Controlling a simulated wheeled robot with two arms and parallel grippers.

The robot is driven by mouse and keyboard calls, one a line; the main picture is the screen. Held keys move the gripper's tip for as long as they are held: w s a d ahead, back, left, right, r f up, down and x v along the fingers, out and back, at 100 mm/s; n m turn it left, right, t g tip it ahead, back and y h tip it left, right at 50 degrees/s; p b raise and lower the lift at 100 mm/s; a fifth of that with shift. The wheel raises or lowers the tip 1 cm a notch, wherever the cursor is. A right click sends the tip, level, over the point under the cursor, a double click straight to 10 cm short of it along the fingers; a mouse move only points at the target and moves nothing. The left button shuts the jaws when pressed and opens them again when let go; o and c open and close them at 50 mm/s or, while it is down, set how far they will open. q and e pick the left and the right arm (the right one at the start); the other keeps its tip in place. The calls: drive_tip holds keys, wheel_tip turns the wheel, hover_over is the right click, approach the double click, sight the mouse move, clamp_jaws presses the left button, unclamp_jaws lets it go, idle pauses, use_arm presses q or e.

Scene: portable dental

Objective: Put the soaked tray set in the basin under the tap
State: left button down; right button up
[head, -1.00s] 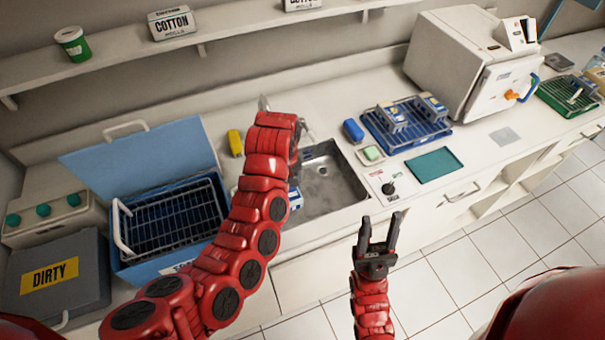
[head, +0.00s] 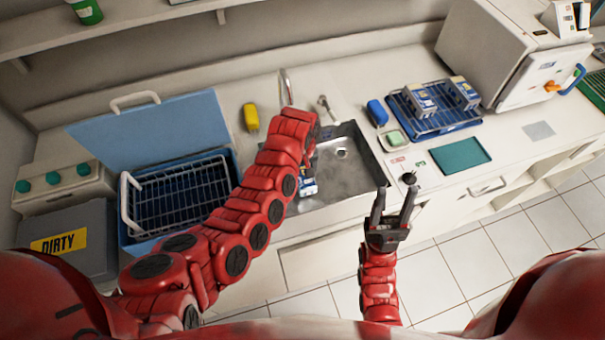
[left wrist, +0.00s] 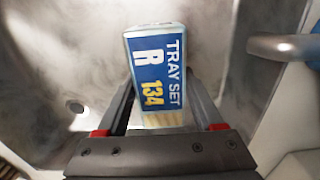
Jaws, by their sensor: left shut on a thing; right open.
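The tray set (head: 307,187) is a small blue and white block labelled "TRAY SET R 134" in the left wrist view (left wrist: 158,70). My left gripper (left wrist: 160,112) is shut on it. In the head view my red left arm partly hides both, over the left part of the metal basin (head: 362,172). I cannot tell whether the tray set touches the basin floor. The tap (head: 286,85) rises behind the basin, left of a small lever (head: 326,106). My right gripper (head: 396,192) is open and empty in front of the counter, right of the basin.
A blue open-lidded tub (head: 145,235) with a wire basket (head: 180,195) stands left of the basin. A yellow bottle (head: 250,117) is behind. Right are a soap dish (head: 394,141), a knob (head: 409,178), a blue rack (head: 450,118) and a bare green mat (head: 460,155).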

use_arm(q)
drive_tip(key=shift+a+f, duration=0.1)
drive_tip(key=shift+f, duration=0.6)
drive_tip(key=shift+f, duration=0.1)
drive_tip(key=shift+f, duration=0.15)
drive_tip(key=shift+c, duration=0.2)
unclamp_jaws()
drive_tip(key=shift+r, duration=0.2)
drive_tip(key=shift+r, duration=0.1)
